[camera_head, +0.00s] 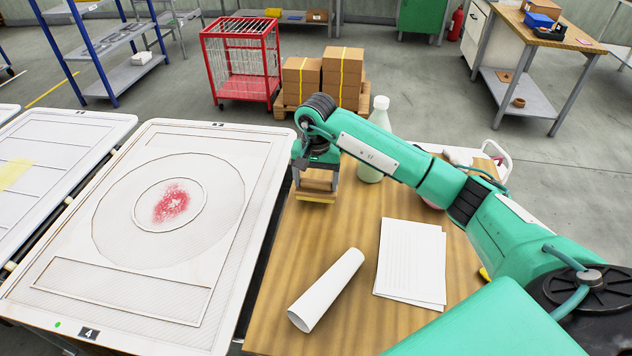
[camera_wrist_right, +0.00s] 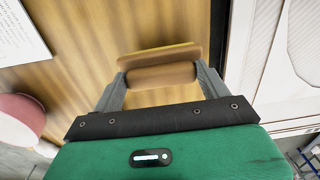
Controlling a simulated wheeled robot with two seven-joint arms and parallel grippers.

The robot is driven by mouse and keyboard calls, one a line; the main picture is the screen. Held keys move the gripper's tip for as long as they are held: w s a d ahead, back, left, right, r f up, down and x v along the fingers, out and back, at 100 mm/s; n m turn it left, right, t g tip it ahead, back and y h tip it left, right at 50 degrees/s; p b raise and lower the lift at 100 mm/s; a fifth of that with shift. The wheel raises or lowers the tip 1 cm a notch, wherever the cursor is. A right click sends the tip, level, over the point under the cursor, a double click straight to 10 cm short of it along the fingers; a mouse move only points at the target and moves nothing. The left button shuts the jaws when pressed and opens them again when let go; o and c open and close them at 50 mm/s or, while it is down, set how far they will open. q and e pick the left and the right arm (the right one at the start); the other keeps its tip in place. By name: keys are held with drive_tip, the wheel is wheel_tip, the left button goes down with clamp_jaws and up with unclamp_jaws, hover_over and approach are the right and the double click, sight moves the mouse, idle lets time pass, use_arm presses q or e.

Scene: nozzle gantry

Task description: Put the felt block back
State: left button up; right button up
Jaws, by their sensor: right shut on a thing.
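The felt block (camera_head: 316,187) is a brown wooden block with a thin yellowish layer on its far face. My right gripper (camera_head: 317,180) is shut on it near the left edge of the wooden table (camera_head: 270,318). In the right wrist view, the block (camera_wrist_right: 158,76) sits crosswise between the two grey fingers. I cannot tell whether it touches the tabletop or hangs just above it. My left gripper is not in view.
Left of the table lies a white panel (camera_head: 75,250) with a circle and red powder (camera_head: 171,203). On the table are a white paper roll (camera_head: 326,290), paper sheets (camera_head: 411,262) and a pale bottle (camera_head: 371,150) close behind my arm.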

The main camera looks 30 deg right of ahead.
drive_tip(key=shift+f, duration=0.95)
drive_tip(key=o, duration=1)
drive_tip(key=shift+f, duration=0.1)
